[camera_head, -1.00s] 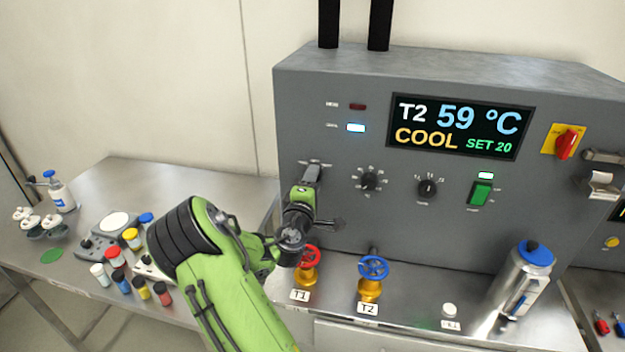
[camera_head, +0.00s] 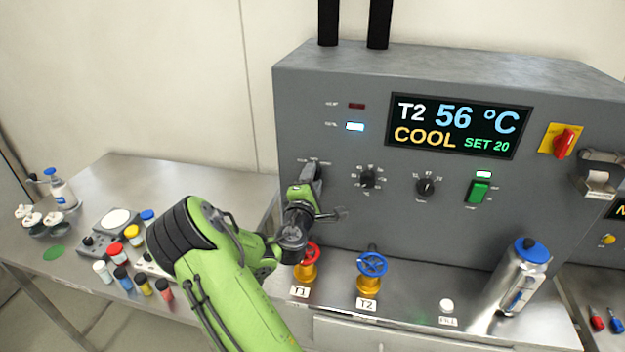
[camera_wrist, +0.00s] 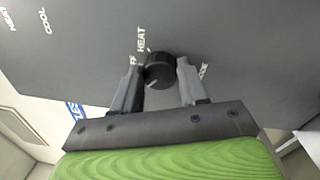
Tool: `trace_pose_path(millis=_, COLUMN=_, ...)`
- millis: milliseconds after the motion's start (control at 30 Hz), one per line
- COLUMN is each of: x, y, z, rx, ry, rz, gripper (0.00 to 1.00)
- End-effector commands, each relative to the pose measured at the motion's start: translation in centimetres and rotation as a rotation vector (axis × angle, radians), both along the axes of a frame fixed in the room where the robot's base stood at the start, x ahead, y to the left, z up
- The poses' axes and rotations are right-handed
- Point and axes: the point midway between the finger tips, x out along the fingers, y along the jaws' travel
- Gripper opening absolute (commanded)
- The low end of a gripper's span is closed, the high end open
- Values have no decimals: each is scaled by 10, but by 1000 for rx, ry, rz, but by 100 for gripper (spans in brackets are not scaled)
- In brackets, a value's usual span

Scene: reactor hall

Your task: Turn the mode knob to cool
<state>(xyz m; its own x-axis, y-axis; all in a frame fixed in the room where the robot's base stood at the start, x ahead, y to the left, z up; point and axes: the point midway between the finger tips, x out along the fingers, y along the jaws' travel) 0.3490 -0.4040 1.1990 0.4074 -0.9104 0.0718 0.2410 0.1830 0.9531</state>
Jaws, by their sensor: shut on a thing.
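The black mode knob (camera_wrist: 158,70) sits between my two fingers in the wrist view, with HEAT printed above it and partly covered lettering on both sides. My gripper (camera_wrist: 160,78) is shut on the knob, one grey finger on each side. In the head view my gripper (camera_head: 314,178) is against the left of the grey panel and hides most of the knob. The display (camera_head: 459,126) reads T2 56 °C, COOL, SET 20. The lower indicator lamp (camera_head: 355,127) is lit white-blue; the upper red lamp (camera_head: 357,106) is dark.
Two more black knobs (camera_head: 367,179) (camera_head: 426,187) and a green switch (camera_head: 479,191) are to the right. A red valve (camera_head: 307,262) and a blue valve (camera_head: 372,267) stand just below my gripper. A steel flask (camera_head: 519,278) stands at right.

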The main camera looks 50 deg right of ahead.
Motion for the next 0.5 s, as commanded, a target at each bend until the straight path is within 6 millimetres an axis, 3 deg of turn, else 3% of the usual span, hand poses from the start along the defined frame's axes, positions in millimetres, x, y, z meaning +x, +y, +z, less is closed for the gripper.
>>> trace_pose_path(millis=33, x=0, y=0, z=-1, rx=1, ry=3, rz=1, gripper=12)
trace_pose_path(millis=67, x=0, y=0, z=-1, rx=1, ry=3, rz=1, gripper=44)
trace_pose_path(millis=200, x=0, y=0, z=-1, rx=1, ry=1, rz=1, gripper=66)
trace_pose_path(millis=500, x=0, y=1, z=-1, rx=1, ry=0, rz=0, gripper=68)
